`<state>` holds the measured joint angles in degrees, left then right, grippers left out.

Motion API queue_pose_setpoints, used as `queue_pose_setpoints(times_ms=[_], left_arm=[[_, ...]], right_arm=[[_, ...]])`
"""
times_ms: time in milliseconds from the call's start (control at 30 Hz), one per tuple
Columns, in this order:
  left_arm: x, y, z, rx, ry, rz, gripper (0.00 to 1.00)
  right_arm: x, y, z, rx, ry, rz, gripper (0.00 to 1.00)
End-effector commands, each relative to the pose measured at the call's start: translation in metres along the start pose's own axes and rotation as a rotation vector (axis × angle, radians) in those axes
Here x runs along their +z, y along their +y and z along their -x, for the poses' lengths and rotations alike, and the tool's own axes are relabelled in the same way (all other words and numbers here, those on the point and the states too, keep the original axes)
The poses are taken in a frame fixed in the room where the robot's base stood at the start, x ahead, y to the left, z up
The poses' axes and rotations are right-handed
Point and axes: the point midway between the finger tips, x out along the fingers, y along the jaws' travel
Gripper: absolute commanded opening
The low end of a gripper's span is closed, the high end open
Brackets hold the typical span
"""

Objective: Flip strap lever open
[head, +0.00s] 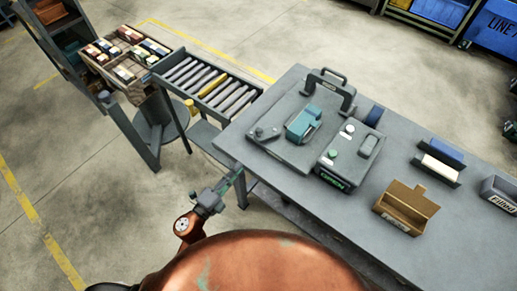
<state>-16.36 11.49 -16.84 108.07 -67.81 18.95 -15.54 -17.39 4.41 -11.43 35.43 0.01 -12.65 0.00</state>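The ring grinder station stands on the grey table (385,165). It has a grey base plate (290,152) carrying a teal curved part (302,124). A small dark lever-like part (265,133) with a round knob lies at the plate's left side; I cannot tell whether it is the strap lever, or how that lever stands. My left gripper (236,174) is off the table's near left edge, low in the picture and well apart from the station. Its fingers are too small to show a gap. My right gripper is out of view.
A control box (337,160) with buttons adjoins the plate. A dark handled frame (330,90) stands behind. A roller conveyor (208,84) meets the table's left end.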

Motion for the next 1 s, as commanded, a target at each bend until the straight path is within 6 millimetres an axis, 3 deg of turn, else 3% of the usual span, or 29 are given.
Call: queue_pose_setpoints(times_ms=[100,200,633,767,1000], left_arm=[[-0.015,-0.021,-0.002,-0.035,0.037,-0.071,0.03],[-0.021,-0.029,-0.003,-0.046,0.053,-0.094,0.0],[-0.025,-0.03,-0.013,-0.047,0.061,-0.093,0.0],[-0.026,-0.032,-0.032,-0.049,0.061,-0.093,0.0],[-0.029,-0.034,-0.081,-0.049,0.06,-0.093,0.0]], right_arm=[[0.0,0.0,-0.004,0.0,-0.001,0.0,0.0],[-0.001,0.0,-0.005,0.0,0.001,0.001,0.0],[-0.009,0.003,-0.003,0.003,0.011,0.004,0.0],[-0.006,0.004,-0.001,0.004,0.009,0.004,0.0],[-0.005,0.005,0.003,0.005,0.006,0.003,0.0]])
